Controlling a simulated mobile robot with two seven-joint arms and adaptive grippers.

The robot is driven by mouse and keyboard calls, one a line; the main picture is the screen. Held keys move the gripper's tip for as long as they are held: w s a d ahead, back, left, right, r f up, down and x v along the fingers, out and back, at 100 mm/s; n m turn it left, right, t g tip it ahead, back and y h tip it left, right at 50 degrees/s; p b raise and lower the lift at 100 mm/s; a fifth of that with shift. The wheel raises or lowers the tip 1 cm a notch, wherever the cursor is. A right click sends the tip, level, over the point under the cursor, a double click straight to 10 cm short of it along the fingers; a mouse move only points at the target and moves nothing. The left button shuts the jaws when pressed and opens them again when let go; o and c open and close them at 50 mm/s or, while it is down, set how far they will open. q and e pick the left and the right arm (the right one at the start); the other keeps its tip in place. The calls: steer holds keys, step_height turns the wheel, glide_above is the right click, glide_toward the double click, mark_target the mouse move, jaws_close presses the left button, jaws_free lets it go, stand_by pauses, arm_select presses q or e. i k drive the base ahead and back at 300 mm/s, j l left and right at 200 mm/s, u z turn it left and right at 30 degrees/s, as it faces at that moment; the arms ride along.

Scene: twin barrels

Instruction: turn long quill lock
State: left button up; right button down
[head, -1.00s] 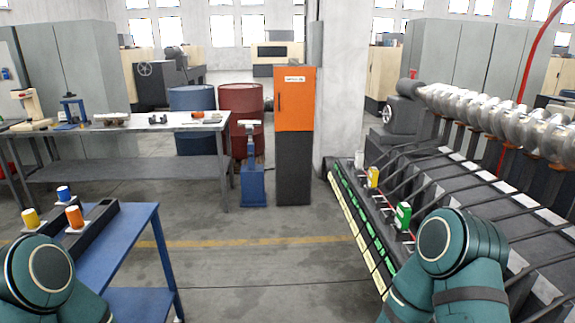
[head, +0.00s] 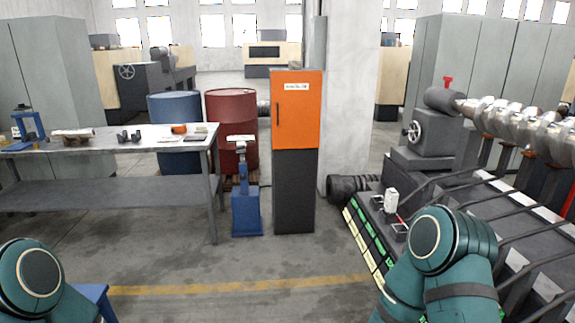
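A grey tailstock-like unit (head: 425,122) with a spoked handwheel (head: 415,132) stands at the right in the head view, at the end of a long machine. A small red T-shaped lever (head: 448,82) sticks up from its top. It may be the quill lock, but I cannot tell for sure, nor whether it is turned. A metal shaft with large lobes (head: 510,118) runs right from the unit. My two teal arms show at the bottom left and bottom right; both grippers are out of the picture.
An orange and black cabinet (head: 296,108) stands ahead by a pillar. Blue (head: 172,106) and red (head: 235,110) barrels are behind a workbench (head: 110,190). A blue stand (head: 246,210) is beside the cabinet. A white container (head: 391,201) sits on the machine bed. The central floor is clear.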

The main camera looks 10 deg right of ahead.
mark_target(447, 79)
steer(key=i+z, duration=0.1)
steer(key=i, duration=0.6)
steer(key=i+j+z, duration=0.1)
steer(key=i, duration=0.55)
